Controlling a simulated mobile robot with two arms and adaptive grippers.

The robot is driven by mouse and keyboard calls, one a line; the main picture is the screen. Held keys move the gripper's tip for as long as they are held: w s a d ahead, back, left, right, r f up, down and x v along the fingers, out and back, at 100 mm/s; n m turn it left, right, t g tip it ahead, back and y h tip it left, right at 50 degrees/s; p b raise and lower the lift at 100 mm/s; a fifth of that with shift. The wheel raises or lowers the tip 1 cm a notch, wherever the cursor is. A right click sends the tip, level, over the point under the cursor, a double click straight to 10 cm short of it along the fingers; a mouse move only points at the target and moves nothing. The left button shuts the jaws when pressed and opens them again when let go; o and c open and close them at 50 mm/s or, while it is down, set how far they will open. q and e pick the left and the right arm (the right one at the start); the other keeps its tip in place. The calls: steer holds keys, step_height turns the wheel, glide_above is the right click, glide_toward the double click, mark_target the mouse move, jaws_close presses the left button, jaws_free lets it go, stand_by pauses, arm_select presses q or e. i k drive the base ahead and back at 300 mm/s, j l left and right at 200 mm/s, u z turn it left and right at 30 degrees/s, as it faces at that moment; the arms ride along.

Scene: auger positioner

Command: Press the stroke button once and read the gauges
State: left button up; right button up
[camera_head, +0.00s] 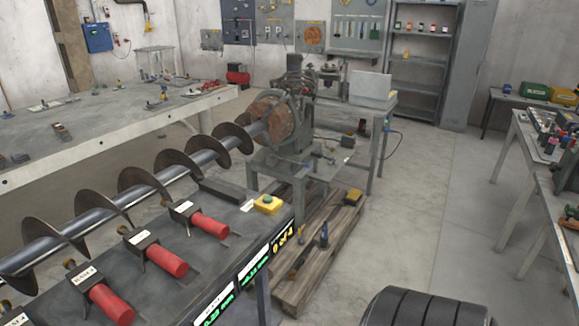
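The stroke button appears to be the green button on a small yellow box (267,204), at the far right end of the dark bench (225,258). Several labelled units with red handles lie along this bench, one nearest the button (208,224), one in the middle (165,261) and one closer to me (110,303). Their labels are too small to read. Displays on the bench front show green digits (213,310), not clearly legible, and a yellow "0 of 4" (282,238).
A long steel auger (130,190) runs behind the red handles to a rusty flange (268,118) on a machine. A wooden pallet (322,250) with tools lies right of the bench. A grey table (90,140) stands behind. Floor (425,220) is clear at centre right.

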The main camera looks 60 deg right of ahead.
mark_target(267, 198)
steer(key=z, duration=1.65)
steer(key=i+l+u, duration=0.15)
steer(key=u, duration=0.25)
steer(key=i+l+u, duration=0.1)
steer(key=u, duration=0.3)
steer(key=l+u, duration=0.4)
steer(key=i+l+u, duration=0.2)
steer(key=l, duration=0.65)
steer(key=l+u, duration=0.15)
steer(key=l, duration=0.65)
steer(key=i+l+u, duration=0.2)
steer(key=l, duration=1.6)
